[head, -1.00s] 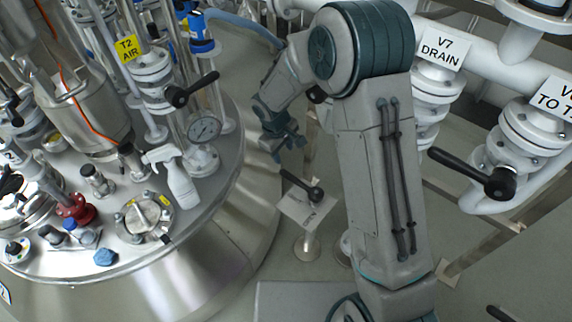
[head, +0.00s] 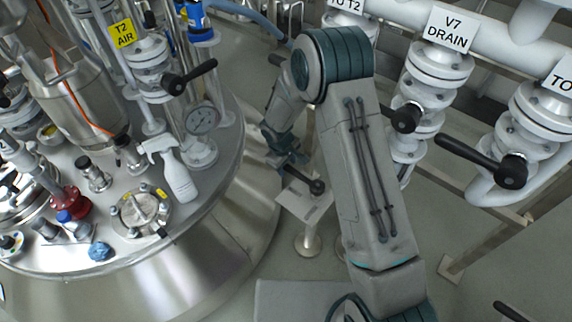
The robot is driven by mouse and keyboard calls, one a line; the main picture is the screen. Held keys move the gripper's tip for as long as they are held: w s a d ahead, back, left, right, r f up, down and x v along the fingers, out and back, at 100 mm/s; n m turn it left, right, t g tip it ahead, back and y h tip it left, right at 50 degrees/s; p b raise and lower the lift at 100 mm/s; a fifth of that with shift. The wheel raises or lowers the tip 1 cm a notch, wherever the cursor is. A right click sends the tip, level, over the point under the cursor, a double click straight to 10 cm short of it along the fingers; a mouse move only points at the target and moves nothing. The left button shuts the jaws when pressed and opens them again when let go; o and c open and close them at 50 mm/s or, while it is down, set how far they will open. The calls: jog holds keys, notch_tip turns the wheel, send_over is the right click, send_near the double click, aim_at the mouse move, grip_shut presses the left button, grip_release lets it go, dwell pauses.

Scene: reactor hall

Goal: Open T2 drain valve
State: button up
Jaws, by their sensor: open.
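A black lever handle (head: 296,178) with a round hub sits on a low stand between the tank and the pipework. A pale plate (head: 304,203) lies under it; its writing is too small to read, so I cannot confirm that this is the T2 drain valve. My gripper (head: 285,162) is open, at the lever's left end. The fingers partly hide that end, and I cannot tell whether they are around it or touching it. The valve body below is mostly hidden by the plate.
The steel tank (head: 185,270) fills the left, with a spray bottle (head: 172,170) and a gauge (head: 201,120) on top. The T2 AIR valve handle (head: 190,77) juts toward my arm. The V7 DRAIN valve handle (head: 405,118) is close right of my arm. Another black lever (head: 480,158) is farther right.

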grip_shut()
